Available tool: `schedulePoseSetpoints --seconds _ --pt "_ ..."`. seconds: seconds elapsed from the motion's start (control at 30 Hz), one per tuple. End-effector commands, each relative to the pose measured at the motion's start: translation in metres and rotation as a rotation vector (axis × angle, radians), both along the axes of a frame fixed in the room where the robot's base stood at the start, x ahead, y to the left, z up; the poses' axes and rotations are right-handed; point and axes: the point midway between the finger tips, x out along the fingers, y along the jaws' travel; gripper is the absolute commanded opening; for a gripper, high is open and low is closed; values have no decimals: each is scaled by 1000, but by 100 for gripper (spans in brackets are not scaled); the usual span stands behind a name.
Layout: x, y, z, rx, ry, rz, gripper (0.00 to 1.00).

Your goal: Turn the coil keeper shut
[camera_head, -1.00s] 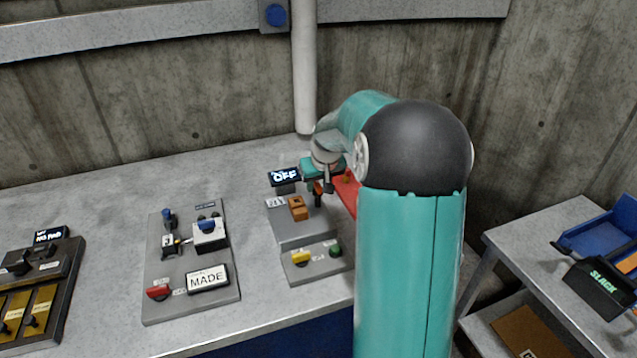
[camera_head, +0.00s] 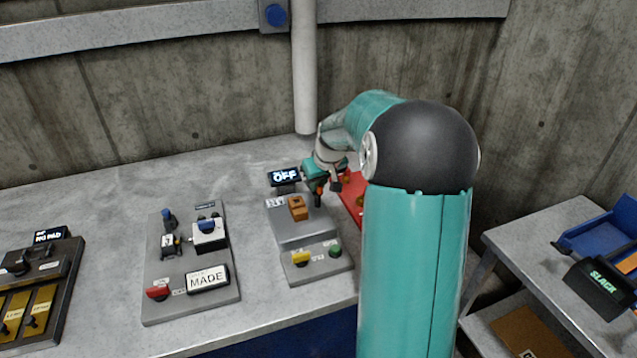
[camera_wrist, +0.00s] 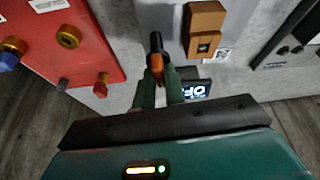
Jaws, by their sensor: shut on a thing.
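The coil keeper, by its look a small black-and-orange lever (camera_wrist: 156,58), stands on a grey panel (camera_head: 305,237). My gripper (camera_wrist: 160,82) has its green fingers closed on the orange part of this lever; the black tip sticks out beyond them. In the head view my gripper (camera_head: 319,187) reaches down to the lever from behind, and the fingers partly hide it. An orange block (camera_head: 298,208) sits on the panel just left of the lever; it also shows in the wrist view (camera_wrist: 205,30). A display (camera_head: 285,177) behind the panel reads OFF.
A red panel (camera_wrist: 62,42) with knobs lies close to the right of the grey panel. Yellow (camera_head: 301,258) and green (camera_head: 335,250) knobs sit at the front. Another panel with a MADE sign (camera_head: 208,278) is left. A white pipe (camera_head: 304,70) rises behind.

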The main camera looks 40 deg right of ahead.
Motion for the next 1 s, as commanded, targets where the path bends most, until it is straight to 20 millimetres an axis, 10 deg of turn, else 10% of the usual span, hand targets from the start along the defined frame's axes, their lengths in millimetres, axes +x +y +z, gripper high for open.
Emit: schedulePoseSetpoints --seconds 1.0 --pt "2 -6 -1 1 0 934 0"
